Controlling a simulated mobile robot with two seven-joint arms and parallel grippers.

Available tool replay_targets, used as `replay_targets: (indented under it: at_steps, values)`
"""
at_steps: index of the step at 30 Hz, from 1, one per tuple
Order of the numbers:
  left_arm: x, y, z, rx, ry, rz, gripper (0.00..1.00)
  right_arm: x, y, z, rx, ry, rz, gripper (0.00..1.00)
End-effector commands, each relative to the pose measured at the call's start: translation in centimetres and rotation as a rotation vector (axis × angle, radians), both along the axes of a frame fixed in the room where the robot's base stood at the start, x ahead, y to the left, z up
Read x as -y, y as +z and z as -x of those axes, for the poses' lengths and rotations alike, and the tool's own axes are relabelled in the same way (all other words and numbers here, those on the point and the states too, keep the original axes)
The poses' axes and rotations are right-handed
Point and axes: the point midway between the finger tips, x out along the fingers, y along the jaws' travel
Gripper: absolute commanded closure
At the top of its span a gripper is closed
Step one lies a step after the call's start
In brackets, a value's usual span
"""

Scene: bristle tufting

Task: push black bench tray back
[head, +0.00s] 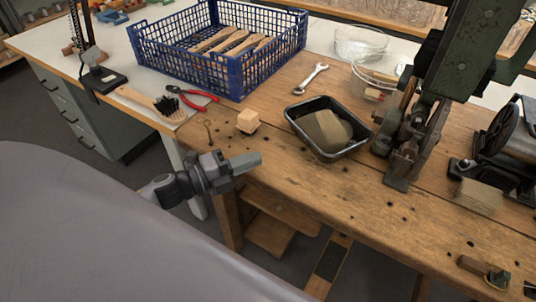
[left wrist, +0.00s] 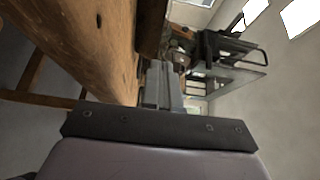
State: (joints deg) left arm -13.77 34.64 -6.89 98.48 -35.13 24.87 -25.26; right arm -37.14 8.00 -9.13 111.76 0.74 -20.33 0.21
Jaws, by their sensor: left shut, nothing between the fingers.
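The black bench tray (head: 301,113) sits on the wooden bench top, near its front edge, left of the green press. It holds a tan-brown lump or block. My left gripper (head: 257,159) is shut and empty at the bench's front edge, to the left of the tray and nearer to me, pointing right. A clear gap lies between its tips and the tray. In the left wrist view the shut fingers (left wrist: 163,84) lie alongside the wooden bench; a dark shape above them may be the tray, but I cannot tell. My right gripper is not in view.
A small wooden block (head: 248,121) stands left of the tray. A wrench (head: 311,78) and clear bowls (head: 361,43) lie behind it. The green press (head: 462,50) stands close on the right. A blue crate (head: 215,75), red pliers (head: 193,97) and a brush (head: 150,101) are at left.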

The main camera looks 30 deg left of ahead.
Motion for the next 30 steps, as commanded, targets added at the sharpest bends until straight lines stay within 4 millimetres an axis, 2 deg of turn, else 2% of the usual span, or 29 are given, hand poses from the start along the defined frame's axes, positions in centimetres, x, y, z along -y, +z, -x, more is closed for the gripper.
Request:
replay_targets:
  at_steps: [1, 3, 9, 13, 17, 30]
  values:
    - [0.3, -0.8, 0.4, -0.001, -0.006, -0.003, 1.0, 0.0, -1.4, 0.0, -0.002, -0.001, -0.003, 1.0]
    - [0.8, -1.2, 1.0, -0.002, -0.012, -0.006, 1.0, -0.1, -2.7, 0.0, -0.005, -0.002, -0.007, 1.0]
    - [2.3, -0.8, 2.6, 0.0, -0.019, -0.001, 1.0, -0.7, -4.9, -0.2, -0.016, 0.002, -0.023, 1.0]
    - [2.8, -0.3, 3.0, 0.001, -0.019, 0.003, 1.0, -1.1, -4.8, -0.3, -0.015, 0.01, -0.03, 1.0]
    - [3.1, 0.1, 2.5, 0.004, -0.017, 0.004, 1.0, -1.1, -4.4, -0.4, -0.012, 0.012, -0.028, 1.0]
    - [6.0, 0.2, -1.8, 0.004, -0.017, 0.005, 1.0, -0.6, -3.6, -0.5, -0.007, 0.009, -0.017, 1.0]
